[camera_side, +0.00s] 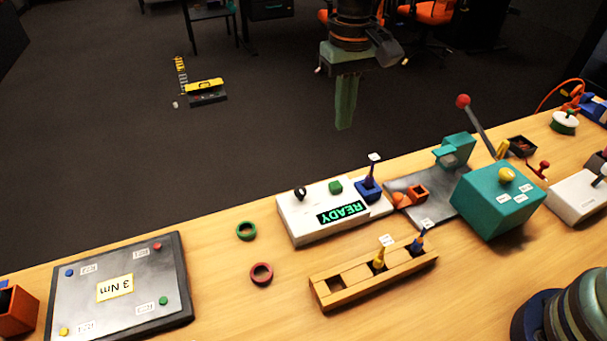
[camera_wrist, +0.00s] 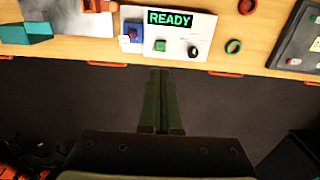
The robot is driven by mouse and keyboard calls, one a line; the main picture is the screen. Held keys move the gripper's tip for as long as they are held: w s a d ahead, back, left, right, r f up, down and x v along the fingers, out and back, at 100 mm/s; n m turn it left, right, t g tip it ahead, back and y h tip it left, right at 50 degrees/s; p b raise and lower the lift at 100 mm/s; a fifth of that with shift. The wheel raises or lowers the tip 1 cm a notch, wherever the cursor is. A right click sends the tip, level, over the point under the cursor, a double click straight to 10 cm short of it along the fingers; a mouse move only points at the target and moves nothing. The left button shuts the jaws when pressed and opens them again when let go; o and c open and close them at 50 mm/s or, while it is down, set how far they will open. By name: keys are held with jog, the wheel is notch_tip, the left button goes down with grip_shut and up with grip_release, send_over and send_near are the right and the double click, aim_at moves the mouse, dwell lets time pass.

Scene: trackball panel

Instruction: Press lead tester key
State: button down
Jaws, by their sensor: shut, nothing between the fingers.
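The white lead tester (camera_side: 290,222) lies on the wooden bench with its lit display (camera_side: 342,213) reading READY. My gripper (camera_side: 345,127) is shut and empty, pointing down, high up and beyond the bench edge in the side view. In the wrist view the shut fingertips (camera_wrist: 161,70) appear just below the tester (camera_wrist: 172,31) and in line with the green key (camera_wrist: 160,45), apart from it.
Green (camera_side: 246,231) and red (camera_side: 262,273) rings lie left of the tester. A wooden rack (camera_side: 345,289) holding yellow and blue tools stands in front. A teal box (camera_side: 497,201) and a red-knobbed lever (camera_side: 463,101) stand to the right. A dark torque panel (camera_side: 120,290) lies at left.

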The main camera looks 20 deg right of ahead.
aim_at(338, 185)
dwell(0.3)
notch_tip(338, 185, down, 14)
jog(key=shift+f, duration=0.1)
dwell(0.5)
jog(key=shift+s+f, duration=0.1)
jog(key=shift+f, duration=0.95)
notch_tip(338, 185, up, 15)
jog(key=shift+w, duration=0.3)
jog(key=shift+a, duration=0.1)
dwell(0.3)
